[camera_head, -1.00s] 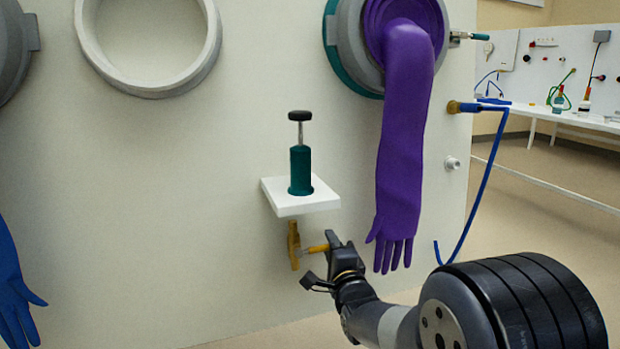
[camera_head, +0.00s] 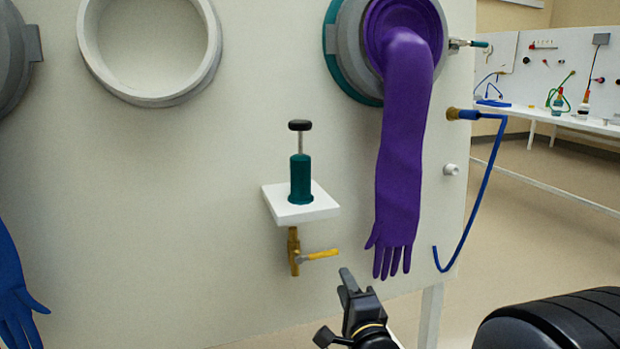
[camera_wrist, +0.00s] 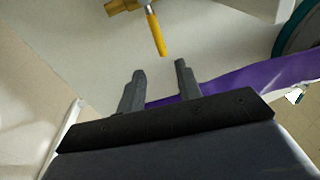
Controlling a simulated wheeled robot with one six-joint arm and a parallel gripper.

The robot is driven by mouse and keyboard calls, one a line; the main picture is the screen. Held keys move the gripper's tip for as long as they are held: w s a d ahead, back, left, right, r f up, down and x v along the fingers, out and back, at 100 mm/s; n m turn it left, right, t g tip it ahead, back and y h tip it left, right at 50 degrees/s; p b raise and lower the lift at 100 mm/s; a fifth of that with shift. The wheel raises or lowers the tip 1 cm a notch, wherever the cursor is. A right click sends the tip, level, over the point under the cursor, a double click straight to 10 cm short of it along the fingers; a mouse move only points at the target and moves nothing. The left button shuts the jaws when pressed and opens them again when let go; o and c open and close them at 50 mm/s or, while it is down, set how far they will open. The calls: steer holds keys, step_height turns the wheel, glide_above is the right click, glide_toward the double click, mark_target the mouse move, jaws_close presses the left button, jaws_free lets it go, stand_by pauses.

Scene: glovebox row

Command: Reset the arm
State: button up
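My gripper (camera_head: 349,280) is at the lower middle of the head view, in front of the panel and below the purple glove. In the wrist view my gripper (camera_wrist: 160,75) has its two fingers apart with nothing between them. A brass valve (camera_head: 293,250) with a yellow handle (camera_head: 322,254) is under the small white shelf. The handle points right, apart from my fingers. In the wrist view the yellow handle (camera_wrist: 156,33) lies just beyond the fingertips.
A purple glove (camera_head: 402,150) hangs from its port just above my gripper. A white shelf (camera_head: 300,212) holds a green hand pump (camera_head: 300,175). A blue hose (camera_head: 487,180) hangs at the panel's right edge. A blue glove (camera_head: 15,290) hangs at the left. Open floor is at right.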

mark_target(333, 252)
steer(key=shift+n, duration=0.3)
steer(key=x, duration=0.7)
steer(key=b+x, duration=0.1)
steer(key=x, duration=0.3)
steer(key=shift+d+r, duration=0.1)
steer(key=shift+r, duration=0.25)
steer(key=shift+r+n+y, duration=0.25)
steer(key=shift+n+y, duration=0.15)
steer(key=shift+n, duration=0.4)
